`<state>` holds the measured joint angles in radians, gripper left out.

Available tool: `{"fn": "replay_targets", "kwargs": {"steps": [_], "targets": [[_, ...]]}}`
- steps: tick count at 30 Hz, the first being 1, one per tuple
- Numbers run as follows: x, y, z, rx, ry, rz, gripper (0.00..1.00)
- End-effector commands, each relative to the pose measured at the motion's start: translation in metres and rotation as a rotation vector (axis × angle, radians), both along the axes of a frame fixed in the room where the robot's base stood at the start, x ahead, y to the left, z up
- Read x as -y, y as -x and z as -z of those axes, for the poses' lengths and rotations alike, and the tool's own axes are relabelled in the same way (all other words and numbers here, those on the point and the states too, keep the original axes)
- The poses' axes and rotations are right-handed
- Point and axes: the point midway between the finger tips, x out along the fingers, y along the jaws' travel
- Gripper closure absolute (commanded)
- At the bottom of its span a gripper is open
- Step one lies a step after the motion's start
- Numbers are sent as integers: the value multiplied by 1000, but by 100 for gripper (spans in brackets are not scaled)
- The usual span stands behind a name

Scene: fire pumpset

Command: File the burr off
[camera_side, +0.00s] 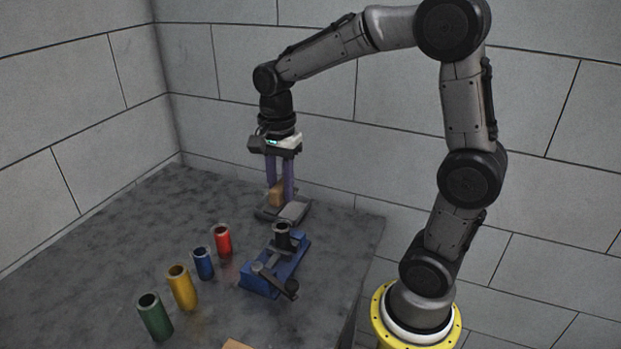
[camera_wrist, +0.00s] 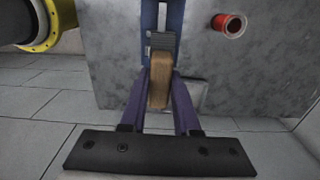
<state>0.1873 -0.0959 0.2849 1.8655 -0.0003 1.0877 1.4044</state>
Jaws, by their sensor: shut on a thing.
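My gripper (camera_side: 281,192) points down at the far end of the table, its purple fingers shut on a tan wooden piece, seemingly the file's handle (camera_side: 275,194). In the wrist view the handle (camera_wrist: 160,82) sits between the fingertips (camera_wrist: 160,95). A grey ridged part (camera_wrist: 160,42) shows just beyond it; I cannot tell whether it belongs to the file. A low grey rest (camera_side: 294,211) lies under the gripper. A blue vise (camera_side: 270,278) stands nearer, holding a dark hollow cylinder (camera_side: 282,237) upright. No burr can be made out at this size.
Red (camera_side: 222,240), blue (camera_side: 203,263), yellow (camera_side: 181,287) and green (camera_side: 154,316) tubes stand in a row left of the vise. The vise's dark crank (camera_side: 290,289) sticks out in front. Walls close off the table's back and left.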

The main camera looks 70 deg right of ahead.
Motion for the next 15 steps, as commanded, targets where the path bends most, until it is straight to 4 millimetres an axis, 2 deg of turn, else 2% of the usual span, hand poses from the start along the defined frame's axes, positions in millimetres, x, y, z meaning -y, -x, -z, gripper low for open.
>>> {"fn": "replay_targets", "kwargs": {"steps": [7, 15], "targets": [[-6, -1, 11, -1, 0, -22, 100], [-6, -1, 37, -1, 0, -22, 100]]}}
